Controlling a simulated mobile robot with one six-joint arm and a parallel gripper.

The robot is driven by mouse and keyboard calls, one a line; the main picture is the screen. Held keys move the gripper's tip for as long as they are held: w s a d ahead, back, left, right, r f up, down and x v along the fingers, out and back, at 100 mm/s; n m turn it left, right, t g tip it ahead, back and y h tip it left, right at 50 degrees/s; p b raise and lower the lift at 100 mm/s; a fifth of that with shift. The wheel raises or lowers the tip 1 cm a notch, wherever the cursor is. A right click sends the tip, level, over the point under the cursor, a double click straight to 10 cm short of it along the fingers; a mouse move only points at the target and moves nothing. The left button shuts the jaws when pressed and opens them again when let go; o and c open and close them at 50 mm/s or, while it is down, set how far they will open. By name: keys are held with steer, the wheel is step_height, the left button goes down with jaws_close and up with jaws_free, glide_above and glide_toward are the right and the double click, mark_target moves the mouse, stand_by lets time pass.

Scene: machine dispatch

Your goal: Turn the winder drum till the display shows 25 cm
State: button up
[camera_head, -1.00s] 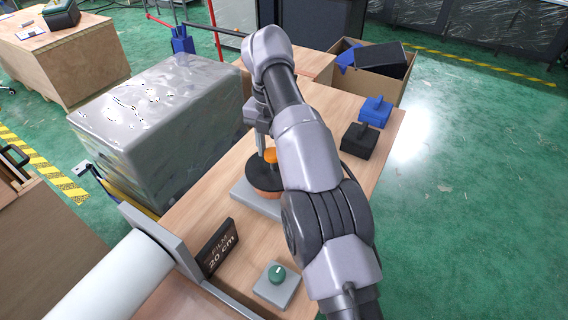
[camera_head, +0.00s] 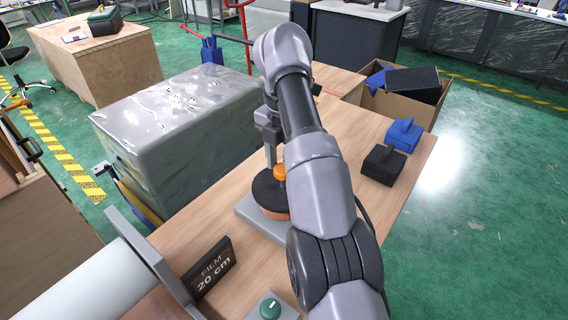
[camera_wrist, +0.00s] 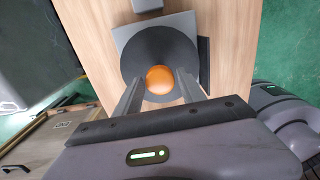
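The winder drum (camera_head: 268,192) is a round drum with a black top and an orange-brown side, on a grey base plate (camera_head: 250,215). The dark display (camera_head: 208,267) reads "FILM 20 cm". My gripper (camera_wrist: 158,78) is open above the drum, one finger on each side of the knob, with visible gaps. My arm hides part of the drum in the head view.
A green knob (camera_head: 270,308) on a grey block sits at the bench's front. A white roll (camera_head: 75,285) lies left of the display. A wrapped grey block (camera_head: 180,135) stands left of the drum. Black (camera_head: 383,165) and blue (camera_head: 404,134) blocks lie right of my arm.

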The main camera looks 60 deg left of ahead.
steer(key=shift+o, duration=0.9)
step_height(320, 180, up, 17)
steer(key=p, duration=1.7)
steer(key=shift+r, duration=0.1)
